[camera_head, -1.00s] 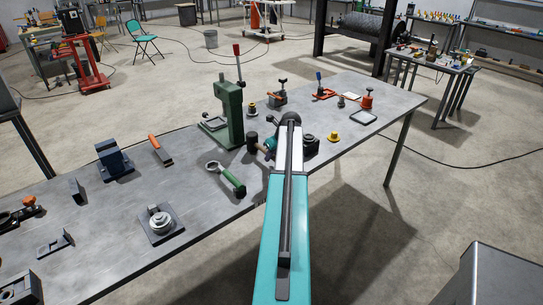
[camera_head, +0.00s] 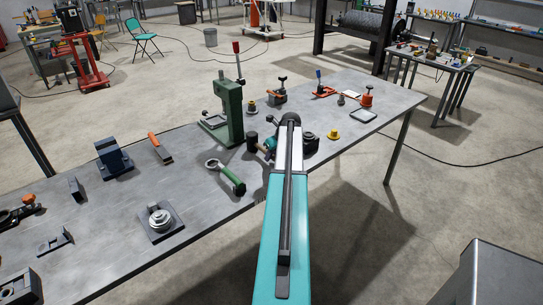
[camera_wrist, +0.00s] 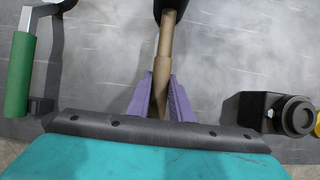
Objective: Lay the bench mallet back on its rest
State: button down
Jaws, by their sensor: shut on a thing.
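The bench mallet has a black head (camera_head: 252,141) and a pale wooden handle (camera_wrist: 163,60). My gripper (camera_wrist: 162,82) is shut on the handle, with a purple finger on each side of it. In the wrist view the head is at the top edge and partly cut off. In the head view the mallet is just left of my wrist, over the workbench (camera_head: 200,178); my arm hides much of the handle. I cannot tell whether the head touches the bench. I cannot pick out the mallet's rest with certainty.
A green-handled tool (camera_head: 228,177) lies to the left; its handle (camera_wrist: 18,80) shows in the wrist view. A green press (camera_head: 230,110) stands behind it. A black block with a round face (camera_wrist: 275,112) is to the right, near a yellow knob (camera_head: 333,134).

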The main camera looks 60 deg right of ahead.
jog(key=c, duration=1.5)
grip_release()
jog(key=shift+f, duration=0.1)
jog(key=shift+p+v, duration=2.3)
jog(key=shift+v, duration=1.65)
jog(key=shift+s, duration=0.15)
